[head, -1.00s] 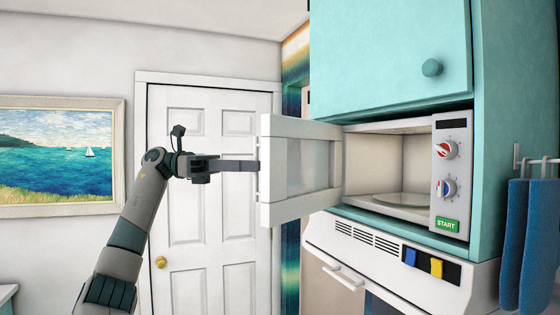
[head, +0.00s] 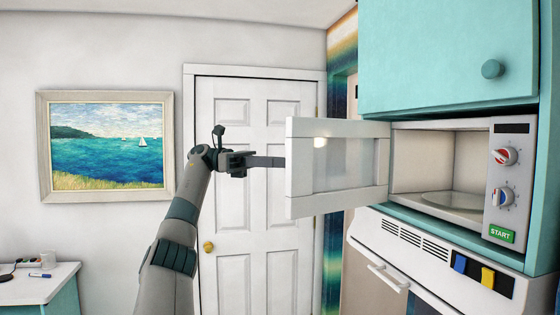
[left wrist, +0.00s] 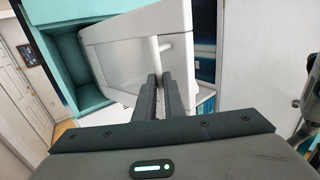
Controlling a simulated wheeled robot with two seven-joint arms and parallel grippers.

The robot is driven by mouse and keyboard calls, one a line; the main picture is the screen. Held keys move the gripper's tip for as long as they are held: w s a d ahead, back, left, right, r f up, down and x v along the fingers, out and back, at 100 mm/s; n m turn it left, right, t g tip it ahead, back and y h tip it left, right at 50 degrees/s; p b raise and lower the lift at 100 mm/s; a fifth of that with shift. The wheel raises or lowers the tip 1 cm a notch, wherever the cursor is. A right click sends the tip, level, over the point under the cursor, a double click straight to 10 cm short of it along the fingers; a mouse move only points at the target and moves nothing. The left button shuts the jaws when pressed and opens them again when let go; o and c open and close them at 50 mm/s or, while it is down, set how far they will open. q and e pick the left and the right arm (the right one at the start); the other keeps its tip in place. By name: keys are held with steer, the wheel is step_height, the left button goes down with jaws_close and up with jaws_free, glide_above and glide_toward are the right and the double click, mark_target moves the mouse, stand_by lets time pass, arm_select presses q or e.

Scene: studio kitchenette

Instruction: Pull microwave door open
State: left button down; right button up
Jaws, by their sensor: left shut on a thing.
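The white microwave door (head: 302,199) stands wide open in the head view, its window panel facing me. It is hinged beside the microwave's open cavity (head: 459,161), where a round turntable plate (head: 455,200) shows. My left gripper (head: 283,162) reaches the door's free edge from the left. In the left wrist view its two fingers (left wrist: 164,84) are close together, shut on the door's pale handle (left wrist: 154,51). The exact grip is partly hidden by the fingers.
A teal cupboard (head: 440,50) hangs above the microwave. A white panel with vents and switches (head: 440,255) lies below it. A closed white room door (head: 240,240) is behind my arm. A small desk (head: 40,285) stands at lower left; the space left of the microwave door looks clear.

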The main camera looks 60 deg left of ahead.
arm_select(q)
steer(key=shift+w, duration=0.25)
steer(key=c, duration=1.9)
jaws_free()
steer(key=shift+w+d, duration=0.1)
steer(key=shift+w, duration=0.1)
steer(key=shift+o, duration=0.2)
steer(key=shift+w+d+f, duration=0.15)
steer(key=shift+w+d, duration=0.05)
steer(key=shift+w, duration=0.7)
steer(key=shift+s+a+r, duration=0.15)
steer(key=shift+s+r, duration=0.05)
steer(key=shift+s, duration=0.25)
